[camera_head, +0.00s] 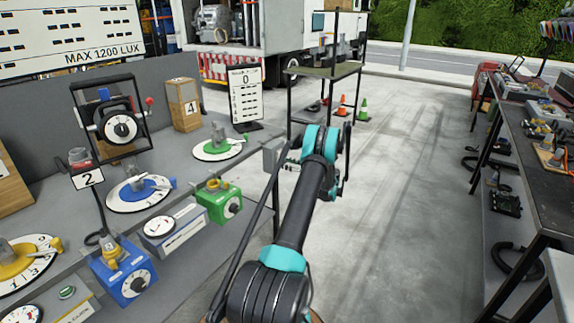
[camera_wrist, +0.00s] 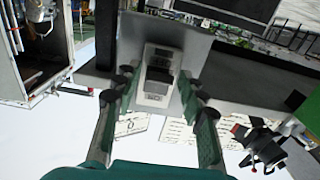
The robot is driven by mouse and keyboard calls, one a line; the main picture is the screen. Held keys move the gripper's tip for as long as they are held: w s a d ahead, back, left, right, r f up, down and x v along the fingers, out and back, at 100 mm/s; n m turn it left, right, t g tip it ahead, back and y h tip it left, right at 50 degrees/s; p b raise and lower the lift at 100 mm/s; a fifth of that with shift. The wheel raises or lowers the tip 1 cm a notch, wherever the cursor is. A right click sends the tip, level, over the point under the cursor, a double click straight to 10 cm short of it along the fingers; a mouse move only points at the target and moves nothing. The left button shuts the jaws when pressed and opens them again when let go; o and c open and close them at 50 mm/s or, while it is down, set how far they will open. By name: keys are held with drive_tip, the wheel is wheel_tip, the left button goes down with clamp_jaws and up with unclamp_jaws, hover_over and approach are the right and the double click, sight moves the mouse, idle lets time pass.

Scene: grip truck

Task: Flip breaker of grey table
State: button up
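The grey table (camera_head: 190,184) runs along the left of the head view. A small grey box (camera_head: 271,153), seemingly the breaker, is at its right edge, partly hidden by my arm. In the wrist view the breaker (camera_wrist: 158,74) is a pale plate with a dark switch, on a grey panel (camera_wrist: 196,45). My gripper (camera_wrist: 155,82) is open, its two fingers on either side of the breaker in the picture. I cannot tell whether they touch it. In the head view my gripper (camera_head: 291,160) is beside the box, its fingertips hard to make out.
Dials, a green box (camera_head: 220,201) and a blue box (camera_head: 126,274) crowd the grey table. A dark rack (camera_head: 323,72) stands behind my arm, with cones (camera_head: 342,106) nearby. A cluttered dark bench (camera_head: 545,180) is at right. The floor between is clear.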

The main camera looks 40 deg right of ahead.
sight(283, 159)
clamp_jaws()
drive_tip(key=shift+r, duration=0.1)
wheel_tip(283, 159, up, 2)
drive_tip(key=g+h, duration=0.2)
drive_tip(key=g, duration=0.2)
drive_tip(key=shift+s+g, duration=0.1)
drive_tip(key=shift+g, duration=0.3)
drive_tip(key=r+g+h, duration=0.1)
drive_tip(key=g, duration=0.2)
drive_tip(key=shift+r, duration=0.15)
drive_tip(key=shift+w+a+r+g+h, duration=0.1)
drive_tip(key=shift+w+r+g+h, duration=0.15)
drive_tip(key=shift+g, duration=0.4)
drive_tip(key=shift+w+r+g+h, duration=0.15)
drive_tip(key=shift+g+h, duration=0.2)
drive_tip(key=shift+g, duration=0.3)
drive_tip(key=shift+o, duration=1.4)
unclamp_jaws()
